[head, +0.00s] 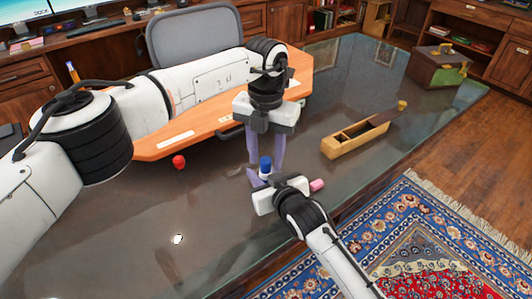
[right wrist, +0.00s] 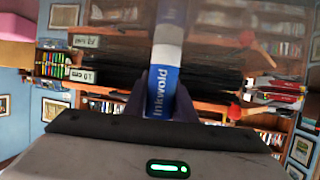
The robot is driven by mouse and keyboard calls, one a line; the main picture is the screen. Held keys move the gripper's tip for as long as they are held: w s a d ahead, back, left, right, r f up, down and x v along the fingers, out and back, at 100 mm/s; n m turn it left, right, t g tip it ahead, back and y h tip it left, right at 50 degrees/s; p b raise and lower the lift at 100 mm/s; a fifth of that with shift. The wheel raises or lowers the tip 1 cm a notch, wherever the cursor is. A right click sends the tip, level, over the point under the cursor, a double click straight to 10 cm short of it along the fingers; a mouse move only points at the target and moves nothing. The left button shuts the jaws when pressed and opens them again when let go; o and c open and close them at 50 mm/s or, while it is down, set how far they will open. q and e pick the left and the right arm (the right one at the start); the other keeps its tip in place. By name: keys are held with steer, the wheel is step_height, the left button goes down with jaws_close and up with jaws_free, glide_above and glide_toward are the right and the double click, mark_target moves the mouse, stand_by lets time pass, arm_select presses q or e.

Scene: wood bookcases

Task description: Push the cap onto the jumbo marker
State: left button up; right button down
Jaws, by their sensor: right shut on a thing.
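The jumbo marker (right wrist: 162,85) stands between my right gripper's fingers, with a blue "Inkwold" label and a white part beyond it in the right wrist view. In the head view a short blue-and-white piece (head: 265,165) shows above my right gripper (head: 261,177), which is shut on the marker. I cannot tell whether its blue top is the cap or the marker's body. My left gripper (head: 265,160) points down from above, its two purple fingers apart on either side of the blue top. I see no clear contact there. Fingers hide part of the marker.
A long wooden box (head: 343,151) lies to the right on the dark glossy desk (head: 110,230). A pink cylinder (head: 317,185) lies beside my right gripper. A red ball-like thing (head: 179,161) sits left. An orange-brown board (head: 205,122) lies behind. The desk's front left is mostly clear.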

arm_select(q)
step_height(320, 180, up, 12)
stand_by(0.7)
arm_select(e)
steer(key=c, duration=1.4)
jaws_free()
steer(key=p+v, duration=0.1)
steer(key=v, duration=0.9)
steer(key=shift+s+d+r, duration=0.1)
arm_select(q)
steer(key=shift+r, duration=0.55)
